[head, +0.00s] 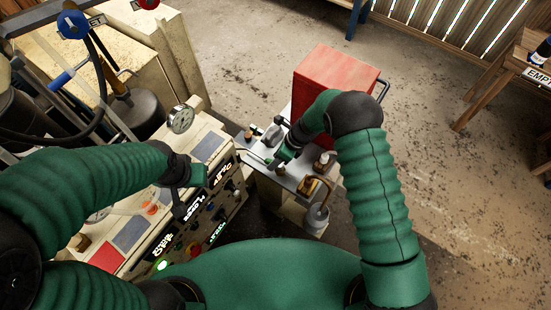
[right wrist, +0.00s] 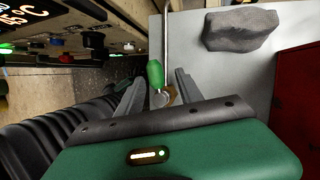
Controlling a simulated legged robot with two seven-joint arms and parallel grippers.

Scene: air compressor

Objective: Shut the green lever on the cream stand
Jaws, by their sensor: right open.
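The cream stand (head: 298,213) with a grey top is right of centre in the head view. My right gripper (head: 271,168) is over the left part of its top. In the right wrist view the green lever handle (right wrist: 155,73) shows between the two spread fingers of my right gripper (right wrist: 160,80), close to their tips. I cannot tell whether either finger touches it. A brass-coloured part (right wrist: 162,97) sits just below the handle, partly hidden by the gripper. My left gripper (head: 185,190) is over the control panel at left; its finger opening is unclear.
A red box (head: 330,85) stands behind the stand's top. A grey lump (right wrist: 240,28) lies on that top. Brass fittings (head: 324,163) stand on its right part. The control panel (head: 205,220) with knobs and a gauge (head: 180,119) is close on the left. Open floor lies beyond.

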